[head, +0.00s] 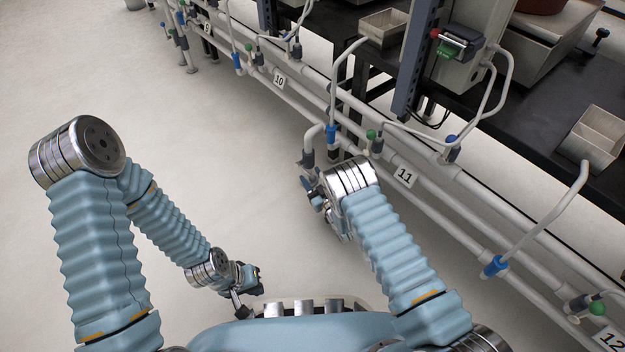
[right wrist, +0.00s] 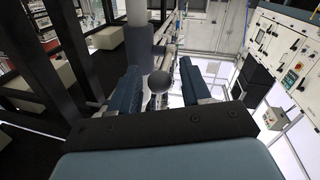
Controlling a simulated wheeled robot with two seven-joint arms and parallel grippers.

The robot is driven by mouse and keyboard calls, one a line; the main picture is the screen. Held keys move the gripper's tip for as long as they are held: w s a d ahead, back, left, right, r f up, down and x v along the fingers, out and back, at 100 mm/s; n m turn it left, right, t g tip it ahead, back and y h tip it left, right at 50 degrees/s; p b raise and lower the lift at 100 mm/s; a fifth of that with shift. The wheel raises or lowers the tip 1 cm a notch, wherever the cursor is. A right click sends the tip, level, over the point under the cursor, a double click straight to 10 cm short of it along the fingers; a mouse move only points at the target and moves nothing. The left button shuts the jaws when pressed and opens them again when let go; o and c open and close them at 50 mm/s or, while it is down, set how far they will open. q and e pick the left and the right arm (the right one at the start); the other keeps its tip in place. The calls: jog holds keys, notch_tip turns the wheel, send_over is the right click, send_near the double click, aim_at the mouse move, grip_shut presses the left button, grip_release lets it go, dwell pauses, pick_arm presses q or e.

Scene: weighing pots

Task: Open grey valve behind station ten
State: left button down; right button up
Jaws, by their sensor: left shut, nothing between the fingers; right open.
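A grey valve fitting (head: 308,158) hangs under a bent grey pipe, between the number 10 plate (head: 279,80) and the number 11 plate (head: 404,176). In the right wrist view a dark grey round knob (right wrist: 158,82) shows between the fingers, below a grey pipe fitting (right wrist: 139,45). My right gripper (head: 314,192) is open just below the fitting in the head view, partly hidden by its own wrist. In the right wrist view its two blue fingers (right wrist: 159,84) stand apart on either side of the knob. My left gripper (head: 240,304) is shut and empty, low over the floor.
White pipes (head: 465,205) run diagonally along the black bench, with blue and green valve handles (head: 331,132) near my right arm. A number 9 plate (head: 206,27) is farther off. Black bench legs (right wrist: 83,50) stand left of the fingers. The floor (head: 190,110) at left is clear.

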jog(key=shift+w, duration=0.1)
grip_shut()
jog(key=shift+r, duration=0.15)
dwell(0.3)
